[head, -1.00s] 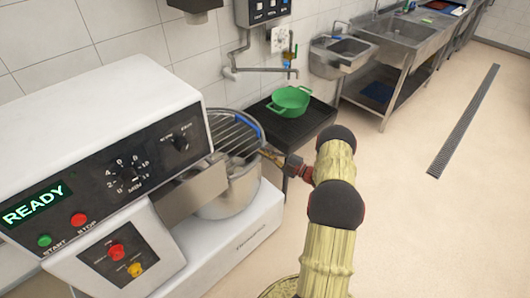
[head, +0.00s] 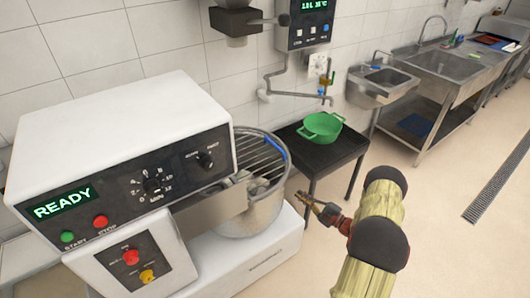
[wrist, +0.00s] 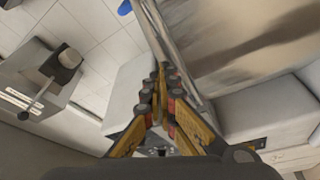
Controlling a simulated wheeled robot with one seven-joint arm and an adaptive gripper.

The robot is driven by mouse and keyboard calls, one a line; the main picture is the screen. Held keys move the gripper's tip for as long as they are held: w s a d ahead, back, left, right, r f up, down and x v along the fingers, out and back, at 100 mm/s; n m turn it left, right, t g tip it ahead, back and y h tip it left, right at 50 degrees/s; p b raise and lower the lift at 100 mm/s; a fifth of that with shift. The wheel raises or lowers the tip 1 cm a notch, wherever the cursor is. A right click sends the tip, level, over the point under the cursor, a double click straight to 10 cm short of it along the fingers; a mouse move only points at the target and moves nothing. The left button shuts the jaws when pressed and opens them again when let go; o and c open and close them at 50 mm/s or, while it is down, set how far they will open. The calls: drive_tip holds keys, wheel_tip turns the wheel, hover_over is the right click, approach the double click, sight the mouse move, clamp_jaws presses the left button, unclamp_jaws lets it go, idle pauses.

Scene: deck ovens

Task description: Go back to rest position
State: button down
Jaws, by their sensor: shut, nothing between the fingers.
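My gripper (head: 309,201) is shut and empty in the head view, just right of the mixer bowl (head: 262,211) and apart from it. My arm reaches up from the bottom right. In the wrist view, my gripper (wrist: 161,70) shows with its fingertips together. A shiny metal surface, probably the bowl's side, passes close behind the fingers. The spiral mixer (head: 120,150) stands on the left with a lit READY display and a wire guard (head: 258,157) over the bowl.
A green colander (head: 322,127) stands on a dark table (head: 345,148) behind the gripper. A wall-mounted water meter (head: 312,30) with a spout hangs above. Steel sinks (head: 440,62) stand along the wall at right. The floor (head: 440,200) at right is clear.

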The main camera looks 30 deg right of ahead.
drive_tip(key=s+a+f+n+g+y, duration=0.3)
drive_tip(key=s+a+f+n+g, duration=0.25)
drive_tip(key=a+n, duration=0.45)
drive_tip(key=s+a+r+n+g+y, duration=0.2)
drive_tip(key=s+a+r+n+g, duration=0.5)
drive_tip(key=n, duration=0.9)
drive_tip(key=s+a+r+n+h, duration=0.4)
drive_tip(key=a+r+n, duration=0.2)
drive_tip(key=r+n, duration=0.3)
drive_tip(key=s+a+r+n+h, duration=0.4)
drive_tip(key=r+n, duration=0.6)
drive_tip(key=r, duration=0.5)
drive_tip(key=s+a+r+n+h, duration=0.3)
drive_tip(key=s+a+r+n, duration=0.1)
drive_tip(key=a+r+n, duration=0.4)
wheel_tip(320, 180, up, 4)
drive_tip(key=shift+s+f+n+h, duration=0.1)
drive_tip(key=shift+s+n+h, duration=0.3)
drive_tip(key=shift+n, duration=0.7)
